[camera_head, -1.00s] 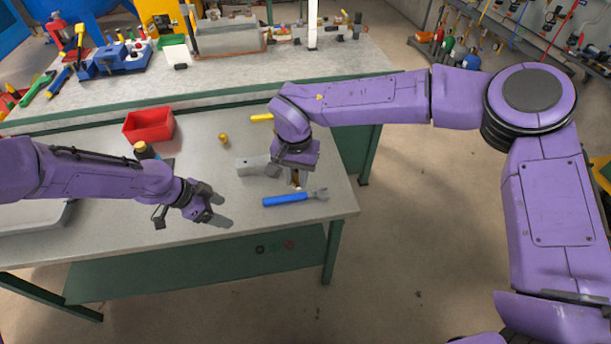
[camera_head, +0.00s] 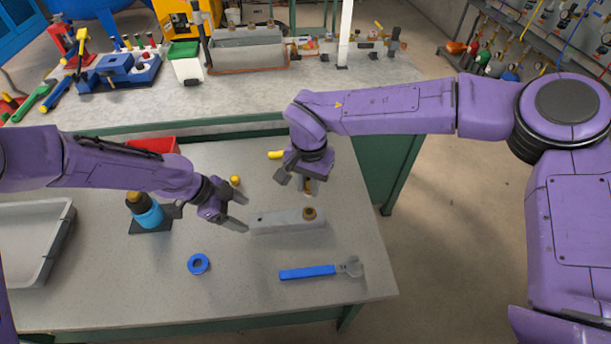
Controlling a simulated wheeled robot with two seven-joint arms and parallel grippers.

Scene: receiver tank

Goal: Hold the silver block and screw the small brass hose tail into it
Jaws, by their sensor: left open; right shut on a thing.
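The silver block (camera_head: 280,224) lies on the near bench, long side running left to right. A brass ring-like fitting (camera_head: 309,213) shows on top of its right end. My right gripper (camera_head: 307,184) is shut on a small brass piece, seemingly the hose tail (camera_head: 308,188), held upright just above that fitting. The fingers partly hide it, and a small gap seems to show below. My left gripper (camera_head: 240,211) is open at the left end of the block. Its fingers point right; whether they touch the block I cannot tell.
A blue-handled wrench (camera_head: 308,272) and a blue ring (camera_head: 198,263) lie in front of the block. A blue bottle (camera_head: 148,211), grey tray (camera_head: 38,240) and red bin (camera_head: 152,145) are left. Small yellow pieces (camera_head: 276,155) lie behind.

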